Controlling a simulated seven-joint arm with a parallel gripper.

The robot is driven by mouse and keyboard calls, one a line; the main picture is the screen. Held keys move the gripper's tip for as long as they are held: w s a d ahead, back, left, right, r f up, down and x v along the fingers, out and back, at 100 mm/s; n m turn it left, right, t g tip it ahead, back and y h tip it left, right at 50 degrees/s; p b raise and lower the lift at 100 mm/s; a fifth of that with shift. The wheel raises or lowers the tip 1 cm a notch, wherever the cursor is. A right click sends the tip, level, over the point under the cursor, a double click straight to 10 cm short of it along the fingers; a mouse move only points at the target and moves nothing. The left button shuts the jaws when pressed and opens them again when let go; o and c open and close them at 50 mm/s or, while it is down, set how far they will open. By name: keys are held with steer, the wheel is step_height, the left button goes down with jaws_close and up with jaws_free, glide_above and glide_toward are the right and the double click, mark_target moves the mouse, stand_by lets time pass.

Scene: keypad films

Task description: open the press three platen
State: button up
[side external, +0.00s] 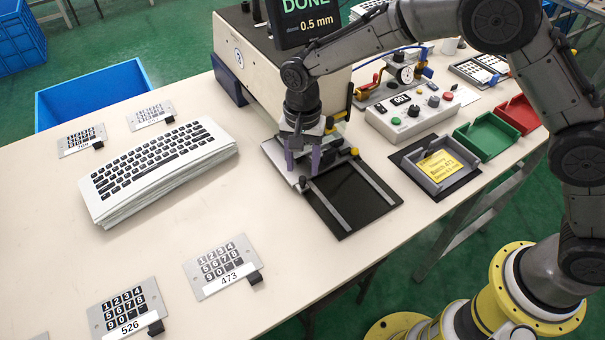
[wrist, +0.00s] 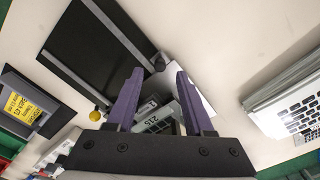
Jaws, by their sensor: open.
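A beige press (side external: 235,62) with a dark screen (side external: 303,22) reading "DONE" and 0.5 mm stands at the back of the table. In front of it lies a dark flat plate (side external: 345,205) with grey rails; it also fills the upper left of the wrist view (wrist: 85,32). I cannot tell which part is the platen. The arm partly hides the press opening.
A keyboard-film stack (side external: 160,168) and keypad plates 473 (side external: 222,264) and 526 (side external: 128,311) lie left. A control box (side external: 410,120), a grey tray with a yellow note (side external: 442,168), and green (side external: 488,135) and red (side external: 516,112) trays stand right. Table is clear at front middle.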

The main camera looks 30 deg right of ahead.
mark_target(302, 178)
steer(key=shift+f, duration=2.1)
jaws_close()
